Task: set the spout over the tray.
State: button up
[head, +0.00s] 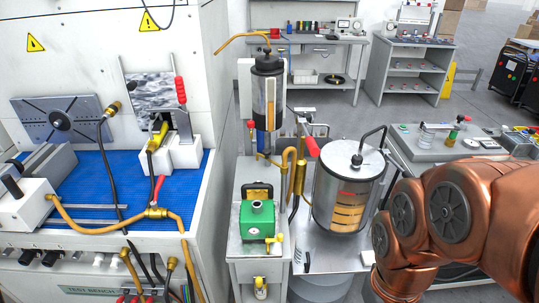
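A thin orange curved tube (240,37), which looks like the spout, rises from the black-capped clear cylinder (268,95). It arcs left and its open tip hangs in front of the white cabinet wall, well above the bench. Which thing is the tray I cannot tell for sure. The blue bench bed (95,190) lies below and left of the tip. My copper-coloured arm fills the lower right. My gripper is outside the picture, so its fingers and anything in them cannot be seen.
A green pump unit (257,220) and a steel tank (348,188) with a lever stand below the cylinder. A red-handled lever (181,90) and hoses crowd the left bench. A side bench (415,150) stands behind my arm. Open floor (480,102) shows at upper right.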

aim_at(266, 153)
jog(key=z, duration=0.15)
jog(key=k, duration=0.35)
jog(key=u, duration=1)
jog(key=i, duration=1.2)
jog(key=z, duration=0.1)
